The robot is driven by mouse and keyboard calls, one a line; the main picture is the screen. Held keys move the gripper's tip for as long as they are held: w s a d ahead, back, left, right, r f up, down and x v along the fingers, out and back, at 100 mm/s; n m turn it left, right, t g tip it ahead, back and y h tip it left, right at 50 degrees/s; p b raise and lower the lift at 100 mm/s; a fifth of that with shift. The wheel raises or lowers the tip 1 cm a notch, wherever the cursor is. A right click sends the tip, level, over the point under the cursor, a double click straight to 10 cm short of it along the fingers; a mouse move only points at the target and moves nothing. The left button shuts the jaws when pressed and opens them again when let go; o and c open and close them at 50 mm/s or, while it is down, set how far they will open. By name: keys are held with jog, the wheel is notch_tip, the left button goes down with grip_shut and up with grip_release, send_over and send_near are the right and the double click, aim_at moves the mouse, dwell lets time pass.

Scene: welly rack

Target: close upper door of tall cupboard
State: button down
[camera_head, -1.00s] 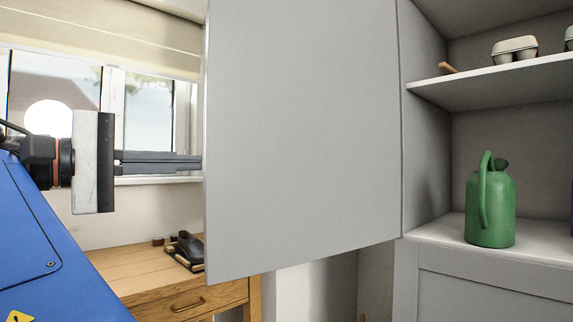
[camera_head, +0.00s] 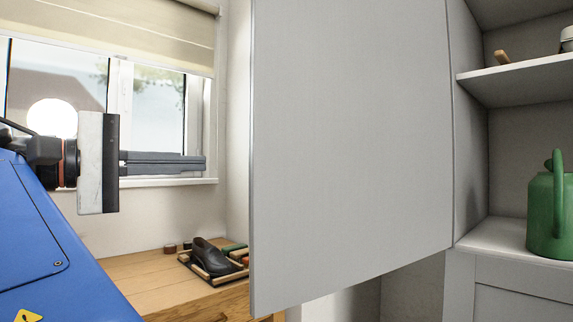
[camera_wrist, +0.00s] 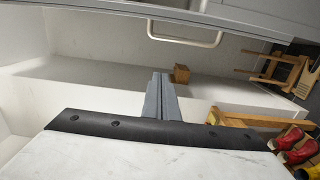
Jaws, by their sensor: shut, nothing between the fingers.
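The upper door (camera_head: 350,140) of the tall cupboard is a plain light grey panel. It stands open, hinged at its right edge beside the cupboard's shelves. My gripper (camera_head: 205,163) is left of the door's free edge in the head view, with a gap of wall and window between them in the picture. Its fingers are together and hold nothing. In the wrist view the fingers (camera_wrist: 160,80) point up the picture, below a grey panel edge. A pale bar handle (camera_wrist: 185,38) shows near that edge; I cannot tell which door it belongs to.
A green watering can (camera_head: 551,212) stands in the cupboard below a shelf (camera_head: 520,76). A wooden table (camera_head: 140,270) with a dark shoe (camera_head: 211,257) on a tray is beneath the window. In the wrist view, red and yellow boots (camera_wrist: 300,150) and a wooden stool (camera_wrist: 275,68) are at the right.

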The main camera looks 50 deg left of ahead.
jog(key=w+d, duration=0.4)
jog(key=w, duration=0.4)
jog(key=shift+d, duration=0.2)
jog(key=shift+w, duration=0.1)
dwell(0.3)
jog(key=shift+d, duration=0.1)
